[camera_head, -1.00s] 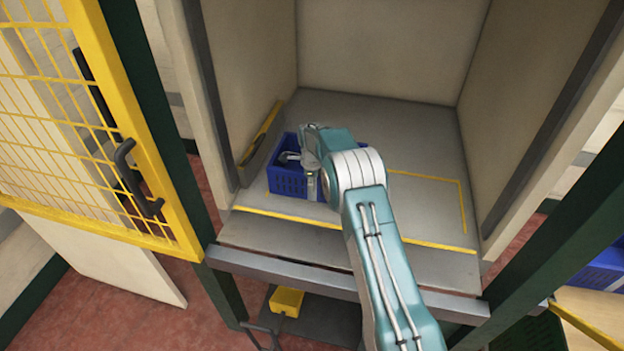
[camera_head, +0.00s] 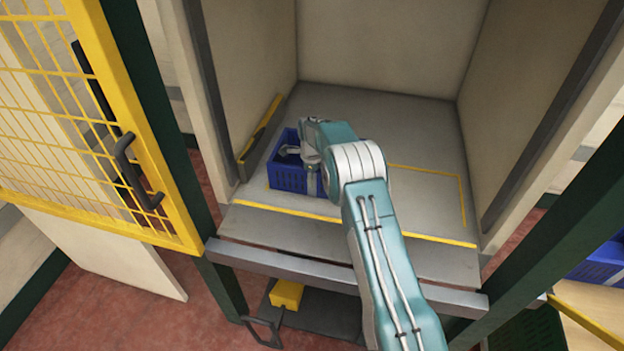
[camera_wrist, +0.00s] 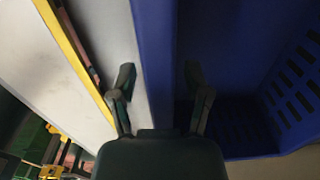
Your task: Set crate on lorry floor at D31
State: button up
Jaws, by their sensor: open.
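The blue crate (camera_head: 287,179) rests on the grey lorry floor (camera_head: 425,208) at the left of the bay, behind the yellow front line. My arm partly covers its right side and its inside. My gripper (camera_wrist: 158,78) is open in the wrist view, with one finger on each side of the wall of the crate (camera_wrist: 153,30). One finger is outside, over the floor, and the other is over the inside. Contact with the wall cannot be told. In the head view the fingers are mostly hidden by the wrist. No D31 label is readable.
A yellow-edged rail (camera_head: 260,138) stands close left of the crate. Yellow lines (camera_head: 425,172) mark clear floor to the right. Bay walls close both sides and the back. A yellow mesh gate (camera_head: 80,130) stands at left, and another blue crate (camera_head: 603,264) at far right.

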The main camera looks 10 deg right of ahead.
notch_tip(320, 180, up, 11)
jog(key=shift+a+r, duration=0.1)
jog(key=shift+r, duration=0.1)
dwell(0.3)
